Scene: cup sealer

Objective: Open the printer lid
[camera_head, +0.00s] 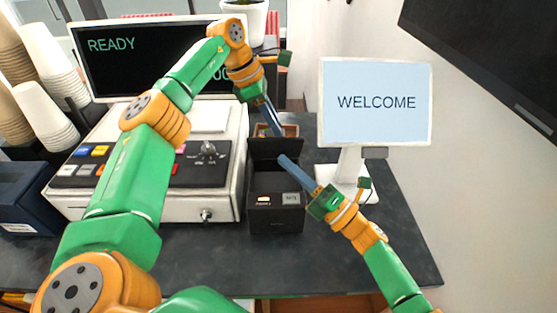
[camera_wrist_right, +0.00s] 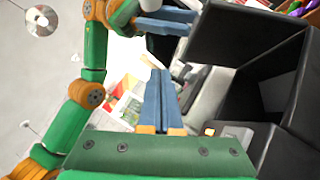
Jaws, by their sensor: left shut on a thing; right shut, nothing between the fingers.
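The black printer (camera_head: 277,220) stands on the dark counter, right of the cash register. Its lid (camera_head: 290,148) is raised and stands roughly upright at the back, with the inside showing. The lid is also a dark panel in the right wrist view (camera_wrist_right: 245,35). My left gripper (camera_head: 275,130) is shut on the lid at its upper edge; the exact contact is partly hidden. Its blue fingers (camera_wrist_right: 165,22) reach the lid's edge in the wrist view. My right gripper (camera_head: 283,160) is shut and empty, its fingertips over the printer's open top, in front of the lid.
The cash register (camera_head: 130,190) is close on the printer's left. A white WELCOME screen (camera_head: 375,103) on a stand is to the right. A small tray (camera_head: 290,130) of items lies behind the lid. Stacked cups (camera_head: 45,115) stand far left.

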